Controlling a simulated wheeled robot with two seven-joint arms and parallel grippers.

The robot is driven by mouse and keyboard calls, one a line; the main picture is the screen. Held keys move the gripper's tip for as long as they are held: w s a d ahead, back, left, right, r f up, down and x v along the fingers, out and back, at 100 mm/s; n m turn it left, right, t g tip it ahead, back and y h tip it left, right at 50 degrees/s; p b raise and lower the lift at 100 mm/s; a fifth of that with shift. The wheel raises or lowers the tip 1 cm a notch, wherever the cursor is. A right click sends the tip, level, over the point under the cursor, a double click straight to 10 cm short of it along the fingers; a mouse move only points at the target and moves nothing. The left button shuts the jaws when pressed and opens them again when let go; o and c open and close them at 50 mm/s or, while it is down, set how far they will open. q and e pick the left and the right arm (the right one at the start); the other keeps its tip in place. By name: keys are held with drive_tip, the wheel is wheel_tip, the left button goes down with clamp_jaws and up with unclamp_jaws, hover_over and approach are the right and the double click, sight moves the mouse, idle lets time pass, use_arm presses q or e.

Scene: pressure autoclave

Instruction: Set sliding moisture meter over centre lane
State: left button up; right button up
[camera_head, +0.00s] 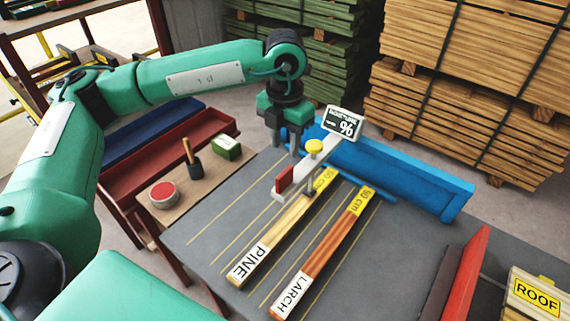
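The moisture meter is a pale bar (302,168) with a yellow knob (314,147), a red block at its near end and a dark percent sign (343,124) at its far end. It lies across the grey table, over the far part of the lanes near the PINE board (270,243). The LARCH board (318,254) lies to the right, parallel to it. My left gripper (285,148) points down just left of the yellow knob. Its fingers look apart, with nothing clearly between them. My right gripper is not in view.
Thin yellow lines mark lanes on the grey table (385,262). A blue rail (400,180) runs along its back. A red-lidded tin (163,193), a brush and a green box (227,147) stand left. A red angled piece and ROOF box (535,296) are at right.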

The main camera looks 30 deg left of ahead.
use_arm(q)
drive_tip(key=shift+r+b, duration=0.3)
drive_tip(key=shift+r, duration=1.65)
drive_tip(key=shift+f, duration=0.1)
